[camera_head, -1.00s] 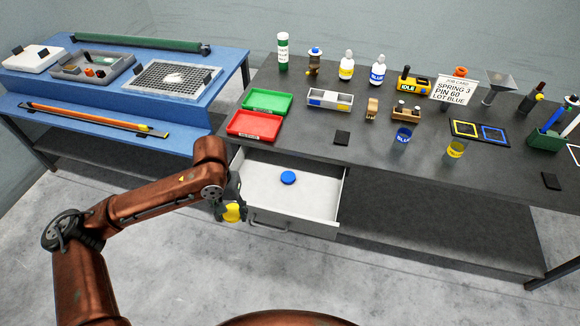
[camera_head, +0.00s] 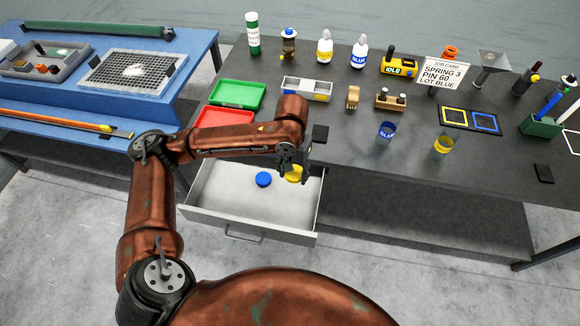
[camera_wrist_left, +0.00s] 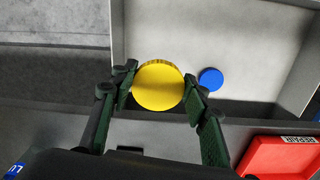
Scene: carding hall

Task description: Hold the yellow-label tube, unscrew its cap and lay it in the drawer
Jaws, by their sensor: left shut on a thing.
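My left gripper (camera_head: 296,171) is shut on a round yellow cap (camera_head: 292,174). In the left wrist view the cap (camera_wrist_left: 158,86) sits between the two green-padded fingers (camera_wrist_left: 160,95). The gripper is over the open drawer (camera_head: 225,218), near its right side; whether the cap touches the drawer floor I cannot tell. A blue cap (camera_head: 263,179) lies flat in the drawer, beside the yellow one; it also shows in the wrist view (camera_wrist_left: 210,79). A small tube with a yellow label (camera_head: 443,146) stands open on the bench. My right gripper is not in view.
A blue-labelled tube (camera_head: 386,132) stands left of the yellow one. Red (camera_head: 225,116) and green (camera_head: 237,94) trays lie above the drawer's left side. Bottles stand behind.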

